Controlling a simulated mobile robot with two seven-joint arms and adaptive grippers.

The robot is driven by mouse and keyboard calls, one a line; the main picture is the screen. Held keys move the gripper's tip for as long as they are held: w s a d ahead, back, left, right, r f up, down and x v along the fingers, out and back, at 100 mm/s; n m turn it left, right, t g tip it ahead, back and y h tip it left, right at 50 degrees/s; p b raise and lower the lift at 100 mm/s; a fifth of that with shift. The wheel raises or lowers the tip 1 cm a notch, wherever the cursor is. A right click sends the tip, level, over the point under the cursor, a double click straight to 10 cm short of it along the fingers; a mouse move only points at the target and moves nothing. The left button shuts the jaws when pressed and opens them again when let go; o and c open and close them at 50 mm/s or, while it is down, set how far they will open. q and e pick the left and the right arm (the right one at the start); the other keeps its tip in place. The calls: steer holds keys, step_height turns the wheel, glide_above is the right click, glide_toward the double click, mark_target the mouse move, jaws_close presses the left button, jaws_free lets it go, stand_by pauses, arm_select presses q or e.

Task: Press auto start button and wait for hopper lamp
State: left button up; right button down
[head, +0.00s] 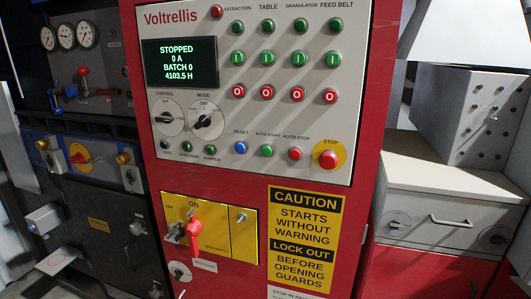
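The grey control panel (330,60) of a red Voltrellis cabinet faces me. The small green auto start button (267,151) sits in its lower row, between a blue reset button (240,148) and a red auto stop button (295,154). Three small dark lamps are at lower left; the right one (210,149) seems labelled hopper, though the text is tiny. It looks unlit. The display (180,61) reads STOPPED, 0 A, BATCH 0, 4103.5 H. Neither gripper is in view.
A large red stop button (328,157) on yellow is right of auto stop. Control (167,117) and mode (206,120) knobs are at left. A red switch handle (194,235) sticks out below. Grey machinery (445,185) stands right; gauges and valves stand left.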

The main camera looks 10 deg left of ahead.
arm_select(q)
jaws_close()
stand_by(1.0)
